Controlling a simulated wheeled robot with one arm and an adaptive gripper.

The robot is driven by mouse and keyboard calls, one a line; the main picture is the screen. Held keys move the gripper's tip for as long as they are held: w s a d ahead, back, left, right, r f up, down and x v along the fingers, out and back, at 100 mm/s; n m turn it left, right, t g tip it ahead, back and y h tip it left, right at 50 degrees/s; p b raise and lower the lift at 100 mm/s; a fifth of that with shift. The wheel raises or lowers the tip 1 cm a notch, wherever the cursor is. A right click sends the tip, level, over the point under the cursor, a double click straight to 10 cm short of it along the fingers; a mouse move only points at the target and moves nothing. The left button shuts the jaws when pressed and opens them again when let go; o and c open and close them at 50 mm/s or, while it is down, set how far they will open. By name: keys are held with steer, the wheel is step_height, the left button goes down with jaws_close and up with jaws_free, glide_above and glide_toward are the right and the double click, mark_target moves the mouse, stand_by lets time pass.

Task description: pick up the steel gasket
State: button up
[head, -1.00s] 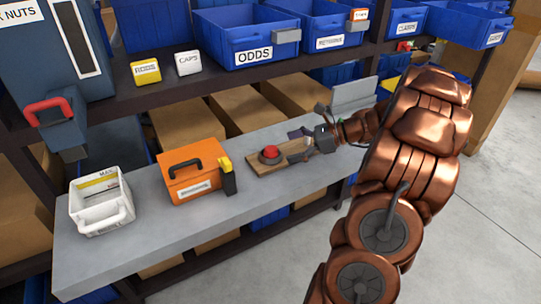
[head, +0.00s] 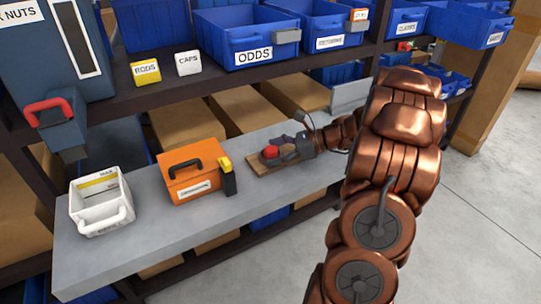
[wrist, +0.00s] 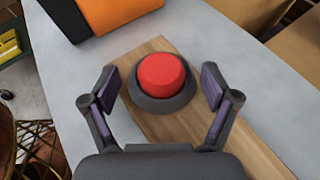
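I cannot make out a steel gasket in either view. My gripper (head: 283,150) is low over a wooden board (head: 262,168) on the grey shelf top. In the wrist view my gripper (wrist: 159,82) is open, with one finger on each side of a red push button (wrist: 161,75) in a dark round base. The fingers look apart from the button, and nothing is held. The button also shows in the head view (head: 270,152), partly covered by my gripper.
An orange case (head: 192,175) with a black handle stands left of the board, and a white bin (head: 100,205) farther left. Blue bins, one labelled ODDS (head: 246,38), line the shelf above. Yellow RODS (head: 146,73) and white CAPS (head: 188,63) boxes sit there too.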

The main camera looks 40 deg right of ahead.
steer(key=c, duration=1)
